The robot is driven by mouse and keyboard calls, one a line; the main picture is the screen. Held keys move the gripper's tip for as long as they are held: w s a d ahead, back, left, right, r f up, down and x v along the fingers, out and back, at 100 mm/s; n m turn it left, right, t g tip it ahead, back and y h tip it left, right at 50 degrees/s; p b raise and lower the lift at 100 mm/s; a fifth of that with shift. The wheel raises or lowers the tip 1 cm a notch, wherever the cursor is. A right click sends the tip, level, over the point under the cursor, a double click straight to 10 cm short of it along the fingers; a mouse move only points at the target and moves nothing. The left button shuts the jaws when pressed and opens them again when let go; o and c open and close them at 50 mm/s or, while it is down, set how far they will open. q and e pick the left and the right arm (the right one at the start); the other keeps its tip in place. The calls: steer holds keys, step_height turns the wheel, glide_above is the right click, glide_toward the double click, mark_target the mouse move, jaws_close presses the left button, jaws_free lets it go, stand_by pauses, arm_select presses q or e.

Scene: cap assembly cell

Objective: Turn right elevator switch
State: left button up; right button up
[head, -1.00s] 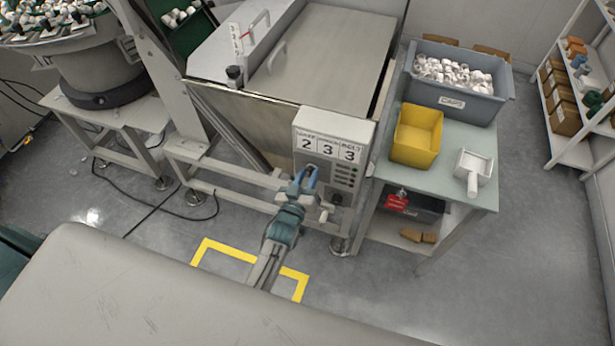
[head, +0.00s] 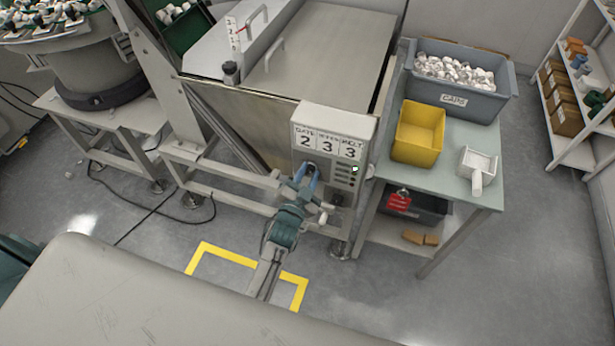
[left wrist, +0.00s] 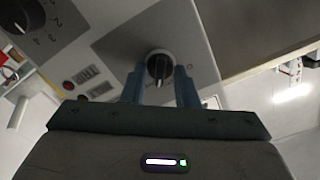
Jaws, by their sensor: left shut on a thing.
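A white control box (head: 332,118) stands on the front of the metal machine, with the numbers 2, 3, 3 across its top. My left gripper (head: 306,181) is at the left of its panel, below the 2. In the left wrist view, my left gripper (left wrist: 160,90) has its two blue fingers on either side of a black rotary switch (left wrist: 159,67), shut on it. The switch's pointer bar stands nearly upright in that view. The switch is mostly hidden by the fingers in the head view. My right gripper is not in view.
Another black knob with a number scale (left wrist: 18,14) sits on the same panel. A side table right of the machine holds a yellow bin (head: 418,135), a grey caps crate (head: 455,103) and a white scoop (head: 477,170). A yellow floor marking (head: 228,255) lies below my arm.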

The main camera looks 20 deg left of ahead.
arm_select(q)
steer(key=shift+m+b, duration=0.3)
steer(key=shift+m, duration=0.9)
steer(key=o, duration=1)
steer(key=s, duration=1)
steer(key=shift+s+a, duration=0.15)
steer(key=shift+s, duration=0.25)
steer(key=shift+f, duration=0.1)
